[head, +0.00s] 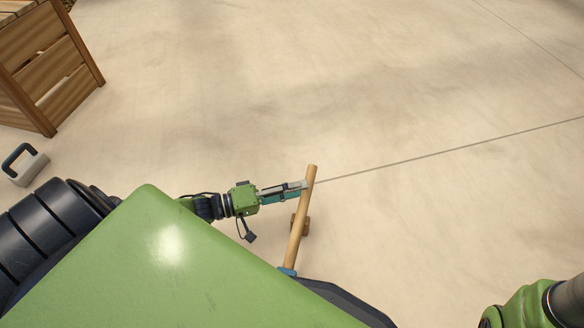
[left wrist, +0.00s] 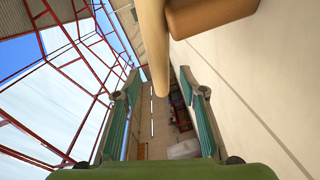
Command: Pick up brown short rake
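The short rake shows in the head view as a light brown wooden handle (head: 299,222), slanting from near the picture's centre down toward my green body. A blue part sits at its lower end, and the rest is hidden by my body. My left gripper (head: 298,188) is at the upper part of the handle. In the left wrist view, its two teal fingers (left wrist: 160,85) stand apart. The handle (left wrist: 153,45) comes down from the top, its end in the gap between the fingertips. I cannot tell if they touch it. My right gripper is out of view.
The pale floor (head: 420,90) is otherwise clear.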

